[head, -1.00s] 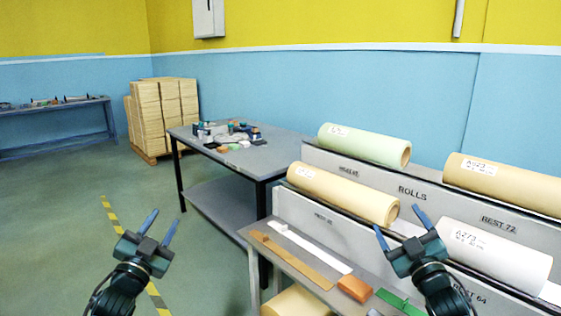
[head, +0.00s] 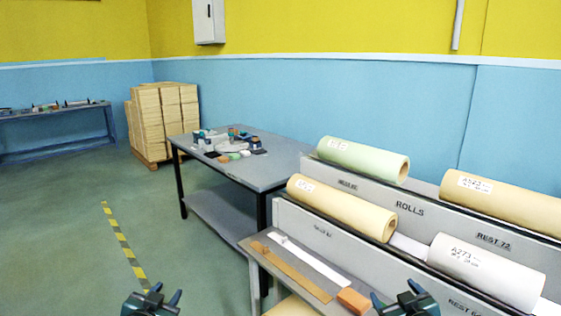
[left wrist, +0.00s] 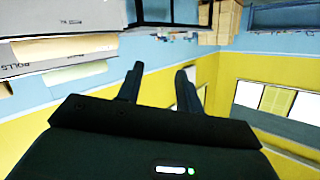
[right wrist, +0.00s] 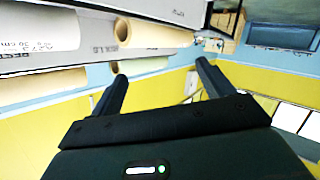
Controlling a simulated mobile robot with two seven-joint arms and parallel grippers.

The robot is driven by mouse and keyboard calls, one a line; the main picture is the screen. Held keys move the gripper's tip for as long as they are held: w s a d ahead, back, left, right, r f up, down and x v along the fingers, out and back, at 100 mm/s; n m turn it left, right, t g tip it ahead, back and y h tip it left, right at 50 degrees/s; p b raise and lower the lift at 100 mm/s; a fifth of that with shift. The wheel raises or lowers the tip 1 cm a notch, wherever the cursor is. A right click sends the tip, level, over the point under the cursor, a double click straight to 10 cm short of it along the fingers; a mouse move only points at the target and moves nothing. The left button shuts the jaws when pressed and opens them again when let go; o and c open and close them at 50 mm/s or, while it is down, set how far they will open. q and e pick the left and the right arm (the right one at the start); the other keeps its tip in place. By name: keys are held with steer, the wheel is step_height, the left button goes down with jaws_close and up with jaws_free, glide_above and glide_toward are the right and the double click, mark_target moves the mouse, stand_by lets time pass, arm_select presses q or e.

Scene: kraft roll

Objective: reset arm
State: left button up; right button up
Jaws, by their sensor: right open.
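My left gripper (head: 165,293) is low at the bottom edge of the head view, over the floor and left of the roll rack. In the left wrist view its two fingers (left wrist: 160,78) stand a small gap apart with nothing between them. My right gripper (head: 396,292) is at the bottom edge of the head view, in front of the rack. Its fingers (right wrist: 155,85) are wide apart and empty in the right wrist view. Most of both arms is out of view.
The rack holds a green roll (head: 362,160), brown rolls (head: 342,208) and a white roll (head: 486,271). Its front shelf carries strips (head: 290,272) and an orange block (head: 353,301). A table (head: 268,174) with small items and stacked boxes (head: 165,118) stand behind. The left floor is open.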

arm_select(q)
steer(key=s+d+f+g+h, duration=0.1)
steer(key=s+d+f, duration=0.3)
steer(key=s, duration=0.5)
steer(key=s+d+f+g+h, duration=0.1)
steer(key=s+d+f+g, duration=0.1)
steer(key=s, duration=0.8)
steer(key=s+d+f+g, duration=0.1)
steer(key=s+d+f, duration=0.4)
steer(key=s, duration=0.5)
steer(key=shift+s+d+f+n+h, duration=0.3)
steer(key=shift+d+n+h, duration=0.1)
steer(key=shift+d, duration=0.6)
arm_select(e)
steer(key=s+a+f+g+y, duration=0.1)
steer(key=s+a+f, duration=0.3)
steer(key=s, duration=0.5)
steer(key=s+a+f+g+y, duration=0.1)
steer(key=s+a+f+g, duration=0.1)
steer(key=s, duration=0.8)
steer(key=s+a+f+g, duration=0.1)
steer(key=s+a+f, duration=0.4)
steer(key=s, duration=0.5)
steer(key=shift+s+a+f+m+y, duration=0.3)
steer(key=shift+a+m+y, duration=0.1)
steer(key=shift+a, duration=0.6)
steer(key=shift+c, duration=0.6)
